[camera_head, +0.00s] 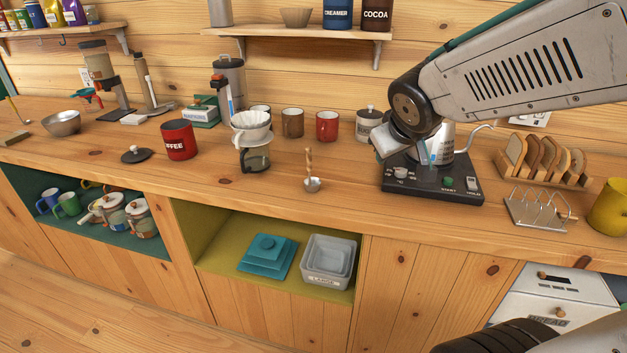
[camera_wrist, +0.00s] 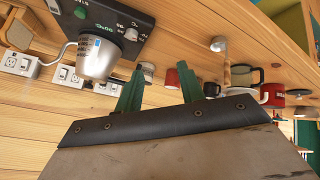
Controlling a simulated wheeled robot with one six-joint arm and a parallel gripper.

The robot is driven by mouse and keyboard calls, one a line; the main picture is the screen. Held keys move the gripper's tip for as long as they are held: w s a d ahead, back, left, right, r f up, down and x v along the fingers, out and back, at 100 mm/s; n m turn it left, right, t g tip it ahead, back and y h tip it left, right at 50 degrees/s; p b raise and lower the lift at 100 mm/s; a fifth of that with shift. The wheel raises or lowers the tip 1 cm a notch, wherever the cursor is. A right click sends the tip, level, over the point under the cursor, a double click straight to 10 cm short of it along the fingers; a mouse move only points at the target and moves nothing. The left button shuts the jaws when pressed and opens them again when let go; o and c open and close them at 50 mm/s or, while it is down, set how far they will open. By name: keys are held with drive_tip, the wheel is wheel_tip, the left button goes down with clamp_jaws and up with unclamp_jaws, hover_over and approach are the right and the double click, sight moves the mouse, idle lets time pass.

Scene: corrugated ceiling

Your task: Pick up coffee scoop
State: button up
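The coffee scoop (camera_head: 312,185) stands on the wooden counter, its small metal bowl down and its wooden handle pointing up. In the wrist view, which looks upside down, the scoop (camera_wrist: 227,70) shows beyond and to the right of the fingers. My gripper (camera_wrist: 160,90) has two green fingers spread apart with nothing held between them. In the head view my wrist hangs over the black kettle base, to the right of the scoop and clear of it; the fingers are hidden there.
A metal kettle (camera_wrist: 97,57) on its black base (camera_head: 432,183) is close to my wrist. Behind the scoop stand a red mug (camera_head: 327,126) and a brown mug (camera_head: 292,122). The counter around the scoop is clear.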

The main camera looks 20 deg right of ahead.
drive_tip(key=w+f+n+t+y, duration=0.1)
drive_tip(key=w+n+t+y, duration=0.15)
drive_tip(key=w, duration=0.75)
drive_tip(key=n+y, duration=0.6)
drive_tip(key=y, duration=0.3)
approach(311, 167)
drive_tip(key=w+a, duration=0.2)
drive_tip(key=w, duration=0.2)
drive_tip(key=shift+y, duration=0.45)
drive_tip(key=x, duration=0.8)
drive_tip(key=shift+s+a+f, duration=0.1)
drive_tip(key=shift+s+f, duration=0.1)
drive_tip(key=shift+f, duration=0.2)
clamp_jaws()
